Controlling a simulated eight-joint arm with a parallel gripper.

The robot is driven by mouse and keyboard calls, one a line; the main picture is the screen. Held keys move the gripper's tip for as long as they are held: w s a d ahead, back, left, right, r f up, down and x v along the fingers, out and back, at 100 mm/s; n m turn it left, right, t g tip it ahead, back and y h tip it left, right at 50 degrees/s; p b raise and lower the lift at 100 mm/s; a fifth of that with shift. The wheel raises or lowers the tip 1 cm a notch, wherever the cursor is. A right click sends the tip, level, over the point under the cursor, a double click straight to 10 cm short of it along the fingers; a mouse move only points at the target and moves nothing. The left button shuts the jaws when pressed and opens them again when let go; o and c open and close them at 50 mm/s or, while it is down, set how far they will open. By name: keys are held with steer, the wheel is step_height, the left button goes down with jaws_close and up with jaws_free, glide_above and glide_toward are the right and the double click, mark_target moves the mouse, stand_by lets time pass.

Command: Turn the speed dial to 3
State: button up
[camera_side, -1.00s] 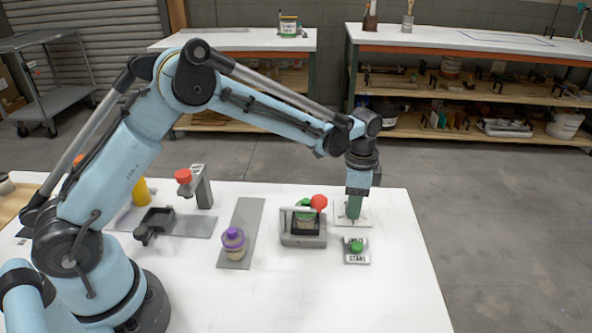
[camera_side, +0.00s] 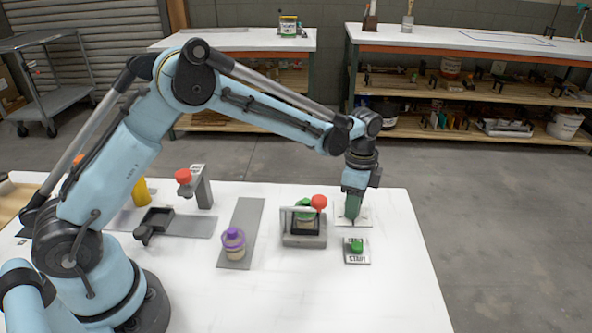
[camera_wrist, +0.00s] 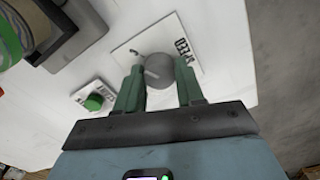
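The speed dial (camera_wrist: 159,70) is a round grey knob with a short pale pointer mark. It sits on a white plate (camera_wrist: 137,46) lettered in black, partly covered by my fingers; the plate also shows at the right of the table in the side view (camera_side: 364,216). My gripper (camera_wrist: 160,76) points down over the plate, its green fingers on either side of the dial and seemingly against it. In the side view my gripper (camera_side: 352,218) hides the dial. The scale numbers are hidden or too small to read.
A green button (camera_side: 357,246) on a small white plate is just in front. Left of the dial stands a grey machine (camera_side: 304,241) with a red ball knob (camera_side: 319,202) and a green-lidded jar. A purple-lidded jar (camera_side: 233,240) is farther left. The table's right edge is near.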

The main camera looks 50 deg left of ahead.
steer(key=o, duration=0.4)
steer(key=shift+c, duration=0.2)
step_height(320, 180, up, 12)
stand_by(0.4)
steer(key=s+a+r+n+t, duration=0.35)
steer(key=s+r+n, duration=0.2)
steer(key=s, duration=0.35)
steer(key=s+a+f+n+t, duration=0.2)
steer(key=s+n, duration=0.1)
steer(key=s, duration=0.2)
steer(key=s+a+f+n+t, duration=0.1)
steer(key=s+a+f+n, duration=0.1)
steer(key=s+n, duration=0.2)
steer(key=shift+s+f+t, duration=0.2)
steer(key=shift+s+t, duration=0.15)
steer(key=shift+s, duration=0.8)
